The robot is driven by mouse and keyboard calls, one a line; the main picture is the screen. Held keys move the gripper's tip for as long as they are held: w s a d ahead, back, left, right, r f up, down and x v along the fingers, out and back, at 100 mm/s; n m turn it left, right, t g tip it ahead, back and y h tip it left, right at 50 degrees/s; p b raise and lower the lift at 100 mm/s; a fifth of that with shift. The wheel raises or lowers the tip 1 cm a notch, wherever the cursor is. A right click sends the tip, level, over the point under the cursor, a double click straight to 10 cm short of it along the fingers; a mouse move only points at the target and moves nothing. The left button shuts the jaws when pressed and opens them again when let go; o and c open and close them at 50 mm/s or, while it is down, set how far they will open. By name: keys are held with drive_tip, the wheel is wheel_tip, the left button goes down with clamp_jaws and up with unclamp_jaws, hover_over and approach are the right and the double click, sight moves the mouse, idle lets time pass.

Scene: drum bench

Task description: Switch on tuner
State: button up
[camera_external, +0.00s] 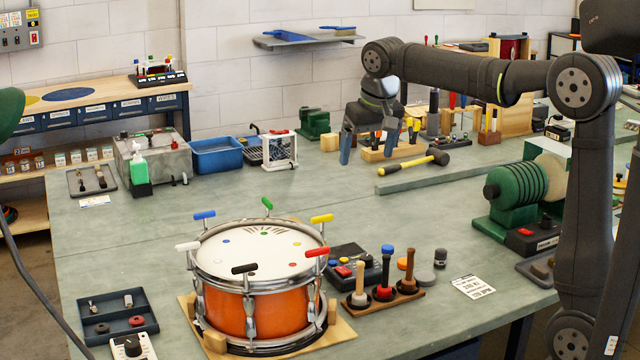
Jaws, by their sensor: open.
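My gripper (368,147) is open and empty, pointing down above the back middle of the bench, its fingers bluish. A dark control box (345,272) with red and blue buttons lies right of the drum, partly hidden by mallets; it may be the tuner. No label settles which. My gripper is far from both. The orange snare drum (255,313) stands on a wooden base, with coloured T-handled keys around its rim.
A mallet stand (384,303) stands in front of the dark box. A dark parts tray (112,318) lies left of the drum. A green grinder-like machine (515,198) stands at right. A yellow-black hammer (413,164) lies near my gripper. The bench middle is clear.

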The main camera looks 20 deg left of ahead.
wheel_tip(320, 180, up, 5)
drive_tip(key=c, duration=1.1)
drive_tip(key=w+a, duration=0.3)
drive_tip(key=shift+w+a+f, duration=0.1)
drive_tip(key=shift+w+a, duration=0.25)
drive_tip(key=shift+w, duration=0.05)
clamp_jaws()
wheel_tip(320, 180, down, 21)
